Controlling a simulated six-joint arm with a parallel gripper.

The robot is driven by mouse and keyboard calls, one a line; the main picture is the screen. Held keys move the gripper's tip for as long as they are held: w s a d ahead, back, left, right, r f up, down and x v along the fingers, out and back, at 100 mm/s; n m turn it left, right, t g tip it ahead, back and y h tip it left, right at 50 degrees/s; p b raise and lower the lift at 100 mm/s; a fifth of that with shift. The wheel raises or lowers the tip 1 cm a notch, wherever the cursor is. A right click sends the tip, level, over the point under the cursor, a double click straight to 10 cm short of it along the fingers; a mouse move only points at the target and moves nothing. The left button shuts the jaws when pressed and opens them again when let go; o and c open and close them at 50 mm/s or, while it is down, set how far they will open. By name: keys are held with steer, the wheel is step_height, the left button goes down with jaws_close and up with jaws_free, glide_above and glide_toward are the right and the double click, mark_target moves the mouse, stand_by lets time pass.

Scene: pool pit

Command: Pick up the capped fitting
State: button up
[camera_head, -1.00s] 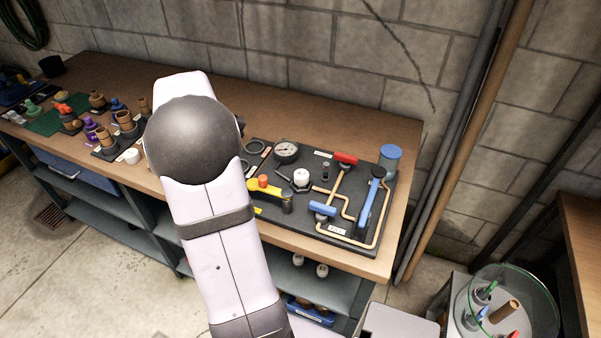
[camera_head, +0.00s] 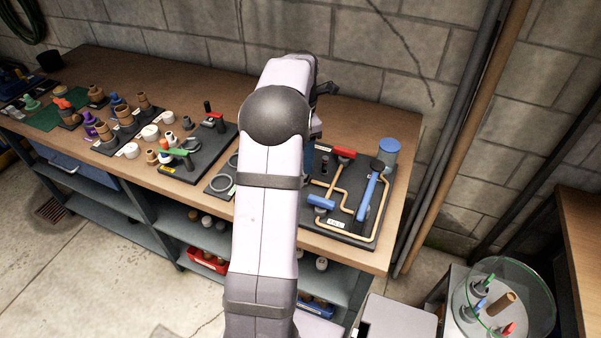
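I cannot make out which piece is the capped fitting. A white-topped piece that stood on the dark pipe board (camera_head: 341,229) is now hidden behind my arm. My arm reaches up over the workbench, between the pipe board and the smaller board on the left. Only a sliver of my gripper (camera_head: 314,140) shows past the right side of my wrist, above the board's left part. Its fingertips are hidden, so I cannot see whether it is open or holds anything.
Several fittings stand at left. A glass-rimmed round tray (camera_head: 548,300) is at lower right.

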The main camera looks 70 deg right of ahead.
steer(key=shift+w+a+f+p, duration=0.1)
steer(key=shift+f+p, duration=0.4)
steer(key=shift+f, duration=0.9)
steer(key=shift+w+a+f+p, duration=0.1)
steer(key=shift+f+p, duration=0.35)
steer(key=shift+f, duration=0.95)
steer(key=shift+d, duration=0.1)
steer(key=c, duration=1.1)
